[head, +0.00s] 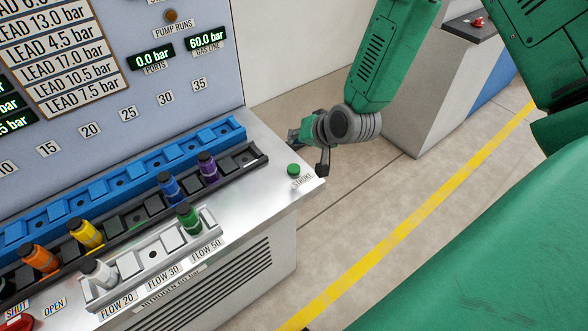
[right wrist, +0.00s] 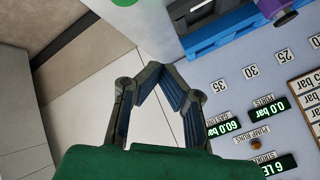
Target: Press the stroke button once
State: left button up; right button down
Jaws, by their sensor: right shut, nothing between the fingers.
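The green stroke button (head: 294,170) sits near the right end of the silver console ledge, above the label STROKE. It also shows at the top edge of the right wrist view (right wrist: 124,2), partly cut off. My right gripper (head: 308,140) is beside the ledge's right corner, a little beyond and to the right of the button. It looks apart from the button. In the right wrist view its fingers (right wrist: 158,70) come together at the tips with nothing between them. My left gripper is not in view.
A blue rail (head: 222,134) and a dark rail (head: 250,157) with coloured plugs run along the ledge. A white tray (head: 208,234) with a green plug (head: 188,216) lies in front. The gauge panel (head: 205,90) rises behind. Open floor lies right of the console.

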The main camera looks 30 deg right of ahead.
aim_at(295, 167)
jog(key=f+b, duration=0.1)
jog(key=f, duration=0.1)
jog(key=f+b, duration=0.3)
jog(key=f, duration=0.1)
jog(key=shift+a, duration=0.4)
jog(key=shift+a+f+b, duration=0.15)
jog(key=shift+f+b, duration=0.3)
jog(key=shift+b, duration=0.1)
jog(key=shift+d+f, duration=0.1)
jog(key=shift+d, duration=0.45)
jog(key=shift+a, duration=0.15)
jog(key=shift+a, duration=0.3)
jog(key=shift+d, duration=0.35)
